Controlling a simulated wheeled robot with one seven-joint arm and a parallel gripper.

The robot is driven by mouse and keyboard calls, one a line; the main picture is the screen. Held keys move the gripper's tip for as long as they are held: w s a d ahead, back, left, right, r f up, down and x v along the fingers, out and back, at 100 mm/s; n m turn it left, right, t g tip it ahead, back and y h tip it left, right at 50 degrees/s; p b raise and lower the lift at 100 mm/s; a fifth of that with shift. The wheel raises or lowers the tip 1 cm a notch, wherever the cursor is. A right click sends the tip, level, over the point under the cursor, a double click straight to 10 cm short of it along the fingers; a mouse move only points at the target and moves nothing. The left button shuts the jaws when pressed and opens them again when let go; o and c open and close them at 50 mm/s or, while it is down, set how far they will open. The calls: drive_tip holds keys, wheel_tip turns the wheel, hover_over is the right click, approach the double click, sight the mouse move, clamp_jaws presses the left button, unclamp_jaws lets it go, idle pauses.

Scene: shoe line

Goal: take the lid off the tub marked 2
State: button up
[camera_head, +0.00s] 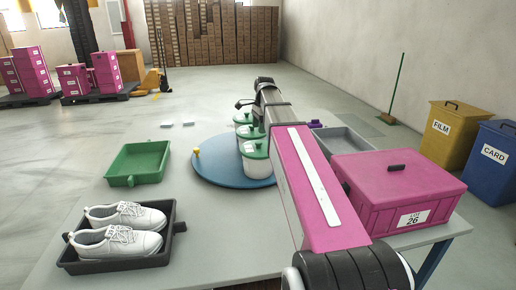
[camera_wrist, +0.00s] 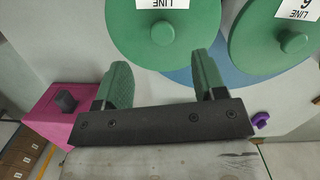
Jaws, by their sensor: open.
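White tubs with green lids stand on a blue turntable (camera_head: 235,178). In the head view the nearest tub (camera_head: 257,166) shows best, with others (camera_head: 243,118) behind it, partly hidden by my arm. In the wrist view two round green lids with knobs appear: one lid (camera_wrist: 140,35) ahead of my gripper, another lid (camera_wrist: 260,50) to its right. Their white labels are upside down and cut off, showing "LINE"; I cannot tell which tub is marked 2. My gripper (camera_wrist: 164,78) is open, with nothing between its green-padded fingers.
A magenta lot 26 box (camera_head: 385,205) and a grey tray (camera_head: 345,144) are right of my arm. An empty green tray (camera_head: 125,180) and a black tray (camera_head: 75,265) with white shoes (camera_head: 125,216) are left. Yellow (camera_head: 440,150) and blue (camera_head: 480,175) bins stand at far right.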

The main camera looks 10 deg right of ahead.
sight(258, 142)
drive_tip(key=shift+w+a+f, duration=0.1)
drive_tip(key=shift+a+f, duration=0.05)
drive_tip(key=shift+f, duration=1.95)
drive_tip(key=shift+a+f, duration=0.1)
drive_tip(key=shift+f, duration=2)
drive_tip(key=c, duration=1)
